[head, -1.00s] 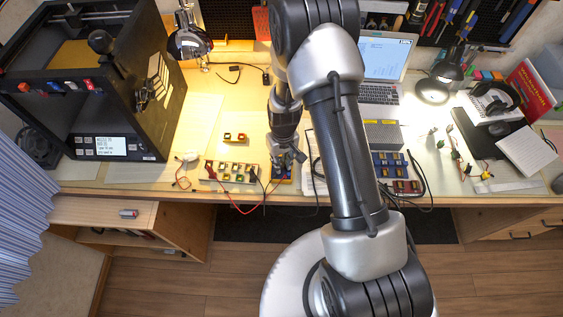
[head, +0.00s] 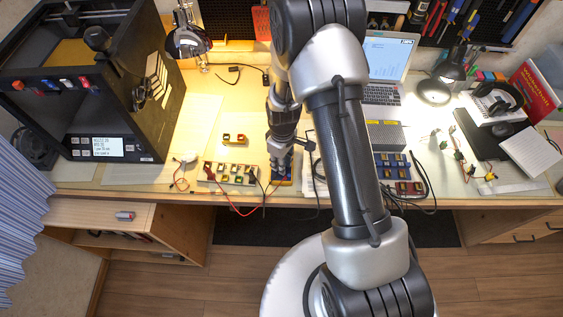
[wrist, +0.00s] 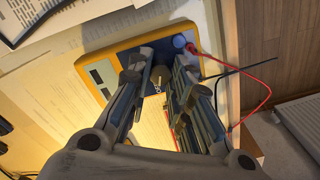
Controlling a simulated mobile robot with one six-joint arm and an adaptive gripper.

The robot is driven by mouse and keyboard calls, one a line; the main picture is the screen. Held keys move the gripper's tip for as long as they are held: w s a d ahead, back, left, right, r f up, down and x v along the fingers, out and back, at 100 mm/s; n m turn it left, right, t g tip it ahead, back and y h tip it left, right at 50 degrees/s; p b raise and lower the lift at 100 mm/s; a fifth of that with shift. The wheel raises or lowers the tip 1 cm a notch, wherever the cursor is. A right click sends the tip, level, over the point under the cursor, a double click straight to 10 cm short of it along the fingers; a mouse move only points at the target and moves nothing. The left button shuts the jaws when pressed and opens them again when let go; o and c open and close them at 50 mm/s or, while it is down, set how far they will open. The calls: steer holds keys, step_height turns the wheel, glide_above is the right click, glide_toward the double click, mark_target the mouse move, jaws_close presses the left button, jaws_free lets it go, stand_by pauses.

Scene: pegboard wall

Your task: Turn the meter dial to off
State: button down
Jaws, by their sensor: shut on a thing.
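The meter (head: 291,168) is a yellow-rimmed, blue-faced box lying on the bench, partly covered by my gripper (head: 281,163) in the head view. In the wrist view the meter (wrist: 97,58) lies tilted, with its pale display (wrist: 102,74) at left and a red and a black lead at its right end. My gripper (wrist: 159,78) points down at the meter's face, with the dark round dial (wrist: 160,74) between its fingertips. The fingers are shut on the dial.
A board with small coloured parts (head: 231,174) stands just left of the meter, with a red lead looping off the bench front. A black 3D printer (head: 120,100) is at left. A laptop (head: 385,70) and blue bins (head: 393,165) are to the right, behind my arm.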

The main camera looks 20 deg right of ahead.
stand_by(0.3)
steer(key=c, duration=1.4)
jaws_free()
step_height(320, 180, up, 12)
steer(key=shift+w+d+r, duration=0.1)
